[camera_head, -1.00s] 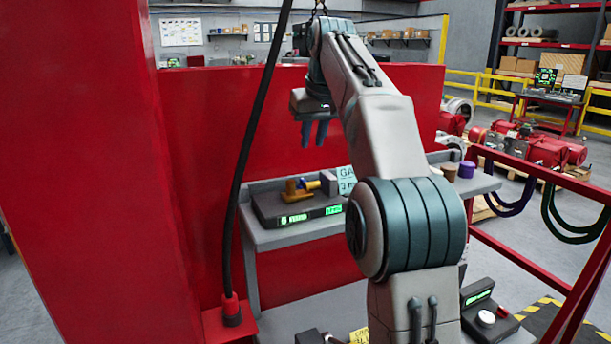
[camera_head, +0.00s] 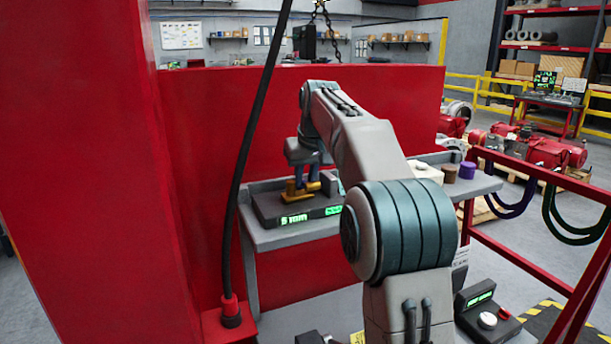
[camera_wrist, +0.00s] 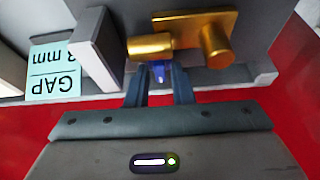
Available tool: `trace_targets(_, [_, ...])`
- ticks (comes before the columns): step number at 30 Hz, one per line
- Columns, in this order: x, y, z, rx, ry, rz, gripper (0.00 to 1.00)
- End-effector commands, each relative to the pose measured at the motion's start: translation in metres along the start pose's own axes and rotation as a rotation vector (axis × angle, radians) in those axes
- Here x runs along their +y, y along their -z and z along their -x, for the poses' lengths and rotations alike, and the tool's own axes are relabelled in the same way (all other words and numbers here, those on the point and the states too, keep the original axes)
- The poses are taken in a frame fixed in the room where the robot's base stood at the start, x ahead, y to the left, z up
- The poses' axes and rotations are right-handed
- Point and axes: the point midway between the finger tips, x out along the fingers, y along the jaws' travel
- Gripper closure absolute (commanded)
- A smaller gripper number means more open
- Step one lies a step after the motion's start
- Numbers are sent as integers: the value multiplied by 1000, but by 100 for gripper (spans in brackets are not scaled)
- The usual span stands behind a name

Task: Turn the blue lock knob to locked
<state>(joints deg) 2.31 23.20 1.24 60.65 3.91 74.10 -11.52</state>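A small blue piece (camera_wrist: 158,71), probably the lock knob, shows partly in the wrist view, just under a brass cylinder (camera_wrist: 150,46). My gripper (camera_wrist: 161,76) has its two fingertips on either side of it, with a gap between them. I cannot tell whether they touch it. In the head view my gripper (camera_head: 306,184) points down at the brass parts (camera_head: 293,194) on a dark box with green displays (camera_head: 295,219). The blue piece cannot be made out there. The lock's setting cannot be read.
A brass plate with a second cylinder (camera_wrist: 215,46) is right of the fingers in the wrist view. A grey block (camera_wrist: 98,42) and a "GAP 3 mm" card (camera_wrist: 54,72) are to the left. A red panel (camera_head: 230,120) rises behind the bench. A black cable (camera_head: 245,150) hangs in front.

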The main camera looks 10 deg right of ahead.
Motion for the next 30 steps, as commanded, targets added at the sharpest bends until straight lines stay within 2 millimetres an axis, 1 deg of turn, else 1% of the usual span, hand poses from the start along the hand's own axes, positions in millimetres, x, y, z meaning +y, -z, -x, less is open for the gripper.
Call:
trace_targets(1, [0, 0, 0, 0, 0, 0, 87])
trace_targets(2, [0, 0, 0, 0, 0, 0, 96])
trace_targets(3, [0, 0, 0, 0, 0, 0, 100])
trace_targets(11, [0, 0, 1, 0, -3, -8, 100])
trace_targets(17, [-2, 1, 2, 2, -26, -61, 100])
trace_targets(23, [-4, 2, 3, 2, -77, -183, 100])
trace_targets(30, [-6, 3, 4, 2, -162, -387, 100])
